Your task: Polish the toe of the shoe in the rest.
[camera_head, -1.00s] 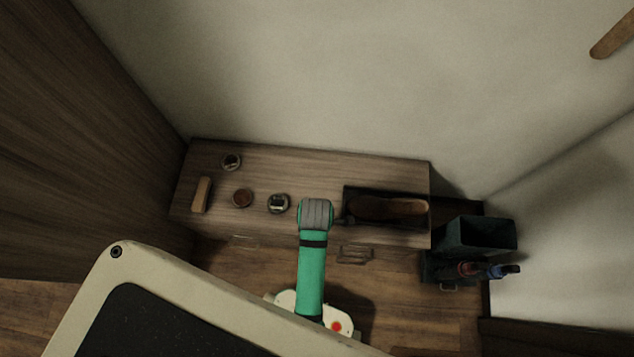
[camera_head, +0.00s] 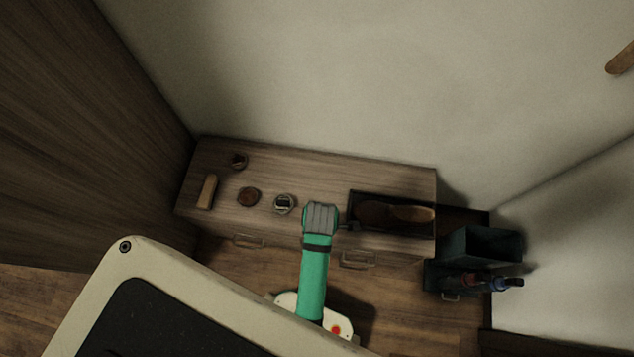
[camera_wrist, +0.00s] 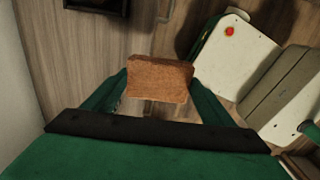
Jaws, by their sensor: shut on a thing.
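The brown shoe (camera_head: 410,214) lies in a dark, tray-like rest (camera_head: 356,199) at the right end of the wooden cabinet top. Its lighter brown end points right, and I cannot clearly tell which end is the toe. In the wrist view my gripper (camera_wrist: 159,78) is shut on a rough brown block (camera_wrist: 160,88), held between the two green fingers.
On the cabinet top (camera_head: 330,179) stand a tan block (camera_head: 207,191), a brown round tin (camera_head: 248,197), a pale-rimmed tin (camera_head: 284,204) and another tin (camera_head: 238,161) behind. Walls close the back and left.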

